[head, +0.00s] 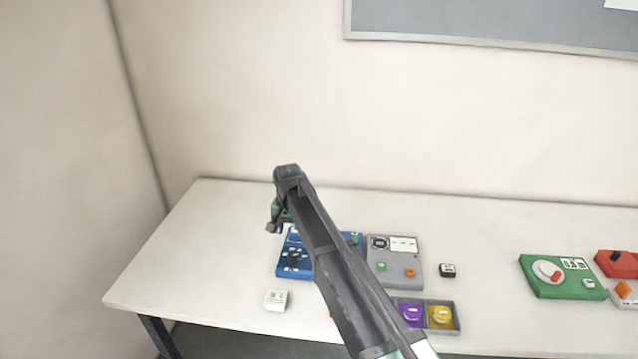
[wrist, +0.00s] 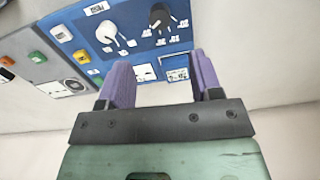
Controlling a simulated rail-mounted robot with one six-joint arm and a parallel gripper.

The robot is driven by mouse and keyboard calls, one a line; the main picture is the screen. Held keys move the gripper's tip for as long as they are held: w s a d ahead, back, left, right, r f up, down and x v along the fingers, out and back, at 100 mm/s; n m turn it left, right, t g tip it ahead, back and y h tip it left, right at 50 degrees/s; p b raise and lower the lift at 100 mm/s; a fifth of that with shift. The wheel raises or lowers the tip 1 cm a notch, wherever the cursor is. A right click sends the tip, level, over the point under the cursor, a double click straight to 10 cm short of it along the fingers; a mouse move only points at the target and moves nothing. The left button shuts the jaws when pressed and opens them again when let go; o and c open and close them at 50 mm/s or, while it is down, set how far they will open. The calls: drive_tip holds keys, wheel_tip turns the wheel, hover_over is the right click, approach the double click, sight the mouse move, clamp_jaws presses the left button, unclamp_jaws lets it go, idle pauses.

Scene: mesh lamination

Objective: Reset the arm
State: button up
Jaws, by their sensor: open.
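My arm (head: 335,265) reaches from the lower right over the table in the head view and bends at its top end. My gripper (head: 275,228) hangs below that end, mostly hidden, near the left edge of a blue panel (head: 285,268). In the wrist view my gripper (wrist: 163,84) is open, with two purple fingers apart and nothing between them. The blue panel (wrist: 90,28) shows beyond the fingers, with a white knob, a black knob and small labels. The fingers look apart from it.
A grey panel (head: 408,268) stands right of the blue one, with a grey tray (head: 457,325) of purple and yellow parts in front. A white block (head: 276,300), a black block (head: 448,270), a green panel (head: 540,288) and a red panel (head: 610,260) also lie on the table (head: 190,245). The table's left is clear.

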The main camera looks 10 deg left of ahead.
drive_tip(key=s+d, duration=0.8)
drive_tip(key=d, duration=0.5)
drive_tip(key=s+d, duration=0.8)
drive_tip(key=d, duration=0.4)
drive_tip(key=s+d, duration=0.8)
drive_tip(key=d, duration=0.5)
drive_tip(key=shift+s+d, duration=0.15)
drive_tip(key=shift+d, duration=0.15)
